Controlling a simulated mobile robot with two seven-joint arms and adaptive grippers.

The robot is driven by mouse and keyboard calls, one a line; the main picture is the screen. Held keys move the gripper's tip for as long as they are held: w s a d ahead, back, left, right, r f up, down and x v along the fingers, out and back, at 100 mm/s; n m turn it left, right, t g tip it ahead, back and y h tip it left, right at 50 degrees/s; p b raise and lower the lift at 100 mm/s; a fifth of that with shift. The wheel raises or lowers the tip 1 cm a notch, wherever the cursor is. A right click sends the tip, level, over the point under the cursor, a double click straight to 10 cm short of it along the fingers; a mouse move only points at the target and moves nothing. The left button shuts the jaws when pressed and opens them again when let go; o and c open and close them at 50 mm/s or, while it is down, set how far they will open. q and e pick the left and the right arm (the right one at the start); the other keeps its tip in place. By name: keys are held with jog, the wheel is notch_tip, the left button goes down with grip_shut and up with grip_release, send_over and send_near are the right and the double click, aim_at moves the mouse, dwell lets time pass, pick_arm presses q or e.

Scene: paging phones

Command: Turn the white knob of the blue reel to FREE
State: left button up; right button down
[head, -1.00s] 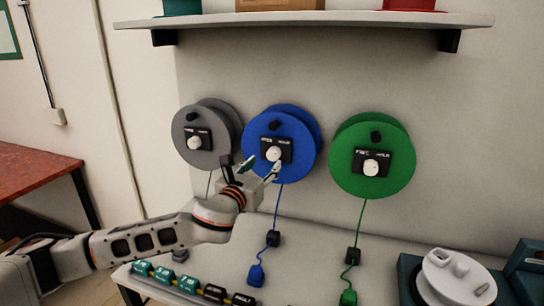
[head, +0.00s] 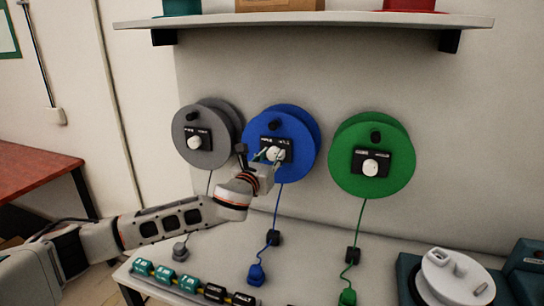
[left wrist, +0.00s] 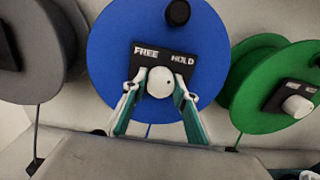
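The blue reel (head: 297,126) hangs on the wall between a grey and a green reel. Its white knob (left wrist: 160,82) sits on a black plate (left wrist: 143,54) marked FREE on the left and HOLD on the right. A small dark dot shows on the knob's right part. My left gripper (head: 269,156) is at the knob. In the left wrist view its two fingers (left wrist: 158,98) stand open, one on each side of the knob's lower half; I cannot tell whether they touch it. My right gripper is not in view.
The grey reel (head: 216,116) is close on the left, the green reel (head: 345,176) on the right. A shelf (head: 350,19) runs above. Below, a bench (head: 160,290) holds several labelled blocks and a white round device (head: 455,278).

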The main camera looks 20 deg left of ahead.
pick_arm(q)
jog(key=shift+c, duration=0.7)
jog(key=n, duration=0.4)
jog(key=shift+f+n, duration=0.1)
jog(key=shift+n, duration=0.3)
jog(key=n, duration=0.4)
jog(key=shift+n, duration=0.3)
jog(key=n, duration=0.4)
jog(key=shift+n, duration=0.4)
jog(key=shift+n+y, duration=0.3)
jog(key=shift+n, duration=1.7)
jog(key=o, duration=1.1)
